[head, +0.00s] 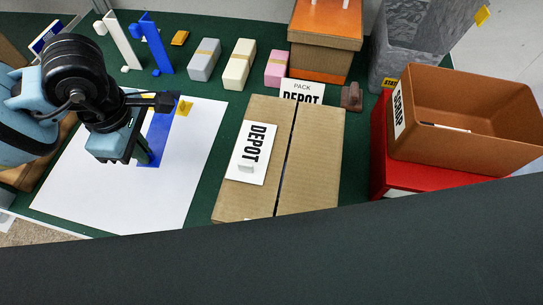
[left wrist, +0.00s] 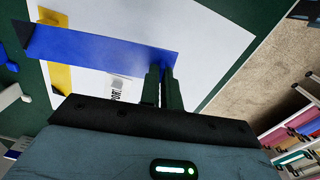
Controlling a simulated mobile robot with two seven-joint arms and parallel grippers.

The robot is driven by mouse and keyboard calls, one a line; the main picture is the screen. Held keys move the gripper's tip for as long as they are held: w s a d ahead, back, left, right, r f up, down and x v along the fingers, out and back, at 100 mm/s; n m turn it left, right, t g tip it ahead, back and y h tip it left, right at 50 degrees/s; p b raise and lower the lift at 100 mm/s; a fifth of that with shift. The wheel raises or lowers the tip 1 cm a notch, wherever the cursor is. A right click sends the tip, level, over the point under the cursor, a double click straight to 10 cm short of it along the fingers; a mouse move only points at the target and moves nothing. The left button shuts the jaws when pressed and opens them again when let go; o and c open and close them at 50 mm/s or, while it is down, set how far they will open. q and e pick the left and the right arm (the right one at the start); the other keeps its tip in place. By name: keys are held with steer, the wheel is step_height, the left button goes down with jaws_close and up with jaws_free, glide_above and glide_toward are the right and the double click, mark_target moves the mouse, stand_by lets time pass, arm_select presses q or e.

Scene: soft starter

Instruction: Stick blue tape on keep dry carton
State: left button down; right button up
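A blue tape strip (head: 160,136) lies over a white sheet (head: 95,190) at the left of the table, across a yellow piece (head: 186,107). My left gripper (head: 147,155) is at the strip's near end. In the left wrist view, its two fingers (left wrist: 161,72) are close together on one end of the blue strip (left wrist: 95,48); the other end has a dark tip. I cannot tell whether the strip is lifted. A brown carton (head: 308,165) with a dark centre seam and a white DEPOT label (head: 252,153) stands right of the sheet. No keep dry mark is readable.
An orange-topped box (head: 325,62) stands behind the carton, with grey, cream and pink blocks (head: 239,64) to its left. A brown open bin (head: 440,147) rests on a red box (head: 382,160) at right. A grey bin (head: 400,40) is behind. Green table shows between sheet and carton.

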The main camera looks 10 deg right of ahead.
arm_select(q)
steer(key=m, duration=0.4)
steer(key=shift+s+a+f, duration=0.2)
steer(key=shift+s+a, duration=0.15)
steer(key=shift+s, duration=0.05)
steer(key=m, duration=0.2)
steer(key=s+m, duration=0.1)
steer(key=m, duration=0.1)
steer(key=shift+a+f, duration=0.15)
steer(key=shift+a, duration=0.15)
steer(key=m, duration=0.3)
steer(key=shift+s+a+f+m, duration=0.15)
steer(key=shift+s+a+m, duration=0.1)
steer(key=shift+s+m, duration=0.1)
steer(key=m, duration=0.2)
steer(key=s+m, duration=0.1)
steer(key=m, duration=0.1)
steer(key=shift+a+f, duration=0.15)
steer(key=shift+a, duration=0.1)
